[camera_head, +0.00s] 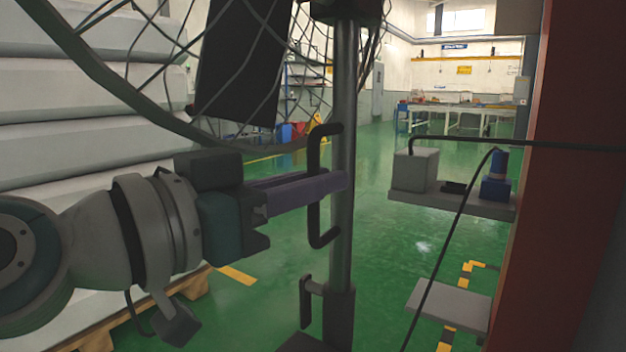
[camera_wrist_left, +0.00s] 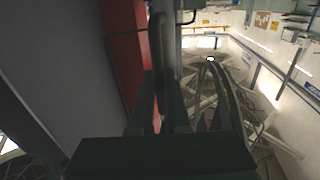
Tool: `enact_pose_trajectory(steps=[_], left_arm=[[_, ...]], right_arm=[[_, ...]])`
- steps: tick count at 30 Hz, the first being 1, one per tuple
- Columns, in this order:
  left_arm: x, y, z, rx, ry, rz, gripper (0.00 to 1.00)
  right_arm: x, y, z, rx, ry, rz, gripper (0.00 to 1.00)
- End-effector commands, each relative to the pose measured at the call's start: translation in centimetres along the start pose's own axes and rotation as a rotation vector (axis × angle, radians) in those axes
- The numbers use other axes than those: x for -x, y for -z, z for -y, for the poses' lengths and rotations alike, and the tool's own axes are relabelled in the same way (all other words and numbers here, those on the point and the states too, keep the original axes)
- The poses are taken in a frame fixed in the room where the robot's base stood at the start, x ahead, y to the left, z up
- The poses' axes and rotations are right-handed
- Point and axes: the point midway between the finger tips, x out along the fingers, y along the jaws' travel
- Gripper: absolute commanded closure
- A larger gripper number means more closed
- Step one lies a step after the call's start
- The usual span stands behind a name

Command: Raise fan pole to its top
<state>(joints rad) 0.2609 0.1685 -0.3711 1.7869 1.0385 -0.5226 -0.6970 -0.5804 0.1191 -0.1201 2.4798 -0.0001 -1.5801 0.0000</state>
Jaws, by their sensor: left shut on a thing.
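The grey fan pole (camera_head: 343,90) stands upright in the middle of the head view. A black bracket-shaped handle (camera_head: 314,230) is fixed on its left side. My left gripper (camera_head: 335,183) reaches in from the left, its purple fingers shut on the handle at about mid-height, close to the pole. The fan's wire cage (camera_head: 160,122) and dark panel (camera_head: 240,65) are at the upper left. The pole runs down into a thicker dark sleeve (camera_head: 339,315) with a small side lever (camera_head: 306,300). In the left wrist view the handle (camera_wrist_left: 157,40) rises between the fingers. My right gripper is not in view.
A red-brown column (camera_head: 570,200) is at the right, beside a small shelf (camera_head: 450,198) with boxes and black cables.

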Motion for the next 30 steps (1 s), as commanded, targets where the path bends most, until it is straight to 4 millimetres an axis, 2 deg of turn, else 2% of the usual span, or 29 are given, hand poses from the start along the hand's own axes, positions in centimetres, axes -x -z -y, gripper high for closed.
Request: enact_pose_trajectory(steps=[10, 14, 17, 24, 30], left_arm=[[0.0, 0.0, 0.0, 0.0, 0.001, 0.001, 1.0], [0.0, 0.8, 0.0, 0.0, 0.001, 0.0, 1.0], [0.0, 2.5, 0.0, -0.002, 0.0, -0.003, 1.0], [0.0, 8.9, -0.1, -0.005, -0.001, -0.011, 1.0], [0.0, 13.6, -0.1, -0.004, -0.002, -0.013, 1.0]], right_arm=[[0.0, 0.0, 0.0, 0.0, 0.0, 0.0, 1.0], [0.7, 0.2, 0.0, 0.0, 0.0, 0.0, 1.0], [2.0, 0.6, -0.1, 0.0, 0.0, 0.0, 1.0], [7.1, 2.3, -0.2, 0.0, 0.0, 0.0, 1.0], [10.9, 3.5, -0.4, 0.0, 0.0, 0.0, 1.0]])
